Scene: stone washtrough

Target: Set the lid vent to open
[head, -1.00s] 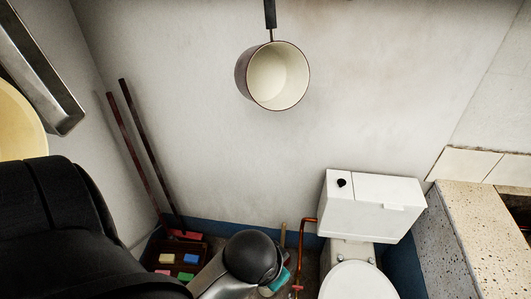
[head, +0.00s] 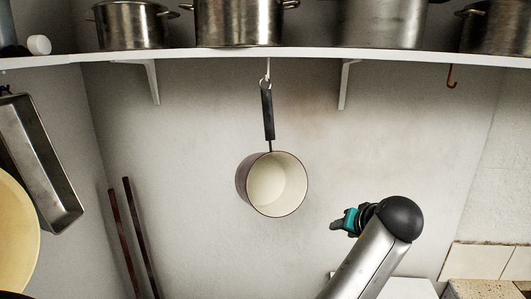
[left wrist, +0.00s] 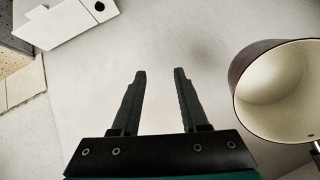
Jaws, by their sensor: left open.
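I cannot make out a lid vent in either view. Several metal pots stand on the high shelf, including a left pot (head: 132,26) and a middle pot (head: 238,22); their tops are cut off or unclear. My left gripper (head: 337,226) is raised in front of the wall, below the shelf and right of the hanging saucepan (head: 277,184). In the left wrist view its two fingers (left wrist: 160,72) are apart with nothing between them. The saucepan (left wrist: 285,92) is to their right there, apart from them. My right gripper is not seen.
The white shelf (head: 300,54) crosses the wall on brackets. A metal tray (head: 40,160) and a yellowish round basin (head: 15,235) are at left. Two dark poles (head: 135,235) lean on the wall. A white cistern (left wrist: 65,20) shows at the wrist view's upper left.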

